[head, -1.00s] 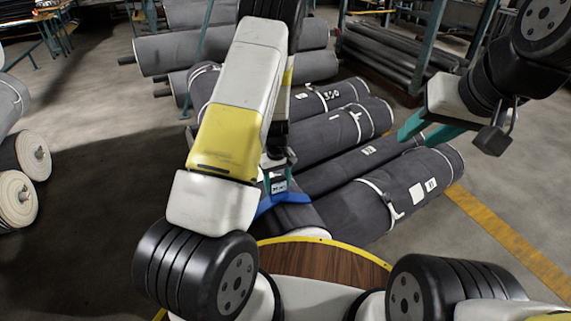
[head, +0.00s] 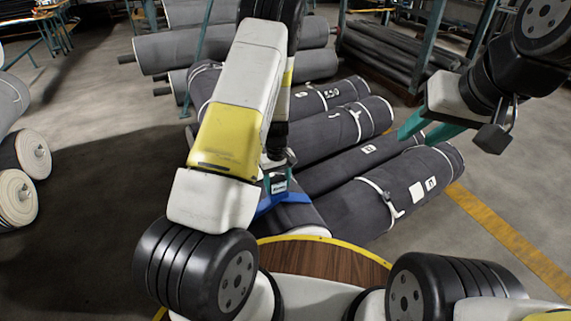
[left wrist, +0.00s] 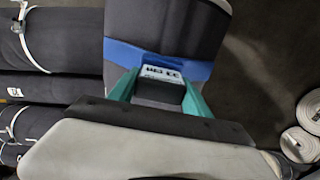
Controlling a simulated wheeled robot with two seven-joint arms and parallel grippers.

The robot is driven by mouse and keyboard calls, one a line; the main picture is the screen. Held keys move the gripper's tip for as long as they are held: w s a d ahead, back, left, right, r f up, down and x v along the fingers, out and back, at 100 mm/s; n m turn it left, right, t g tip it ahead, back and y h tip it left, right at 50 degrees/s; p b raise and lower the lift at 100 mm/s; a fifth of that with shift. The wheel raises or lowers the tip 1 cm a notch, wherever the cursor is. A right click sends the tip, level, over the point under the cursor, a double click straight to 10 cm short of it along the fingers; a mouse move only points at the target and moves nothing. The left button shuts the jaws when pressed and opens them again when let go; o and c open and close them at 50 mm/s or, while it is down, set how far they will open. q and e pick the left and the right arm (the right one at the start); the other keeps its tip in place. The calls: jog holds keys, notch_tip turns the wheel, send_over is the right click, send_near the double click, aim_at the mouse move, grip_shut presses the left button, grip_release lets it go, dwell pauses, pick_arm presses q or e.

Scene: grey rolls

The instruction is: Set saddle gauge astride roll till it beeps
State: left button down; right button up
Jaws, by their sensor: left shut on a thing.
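The saddle gauge shows as a blue saddle (head: 290,198) with a dark, white-faced box on top. In the left wrist view the blue saddle (left wrist: 122,54) lies across a grey roll (left wrist: 155,20), and the box (left wrist: 160,84) sits between my fingers. My left gripper (left wrist: 160,88) is shut on the gauge; it also shows in the head view (head: 278,182), partly hidden by my own arm. I cannot tell whether both saddle legs touch the roll. My right gripper (head: 420,133) is open and empty, above the right-hand rolls.
Several strapped grey rolls (head: 345,140) lie side by side on the floor. More rolls lie at the back (head: 180,50) and at the left edge (head: 18,195). A rack (head: 390,55) stands behind. Free floor (head: 90,240) lies at left, and a yellow line (head: 510,240) runs at right.

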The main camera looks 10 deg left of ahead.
pick_arm(q)
jog(key=shift+f, duration=0.1)
jog(key=shift+c, duration=2)
grip_release()
jog(key=shift+r, duration=3.9)
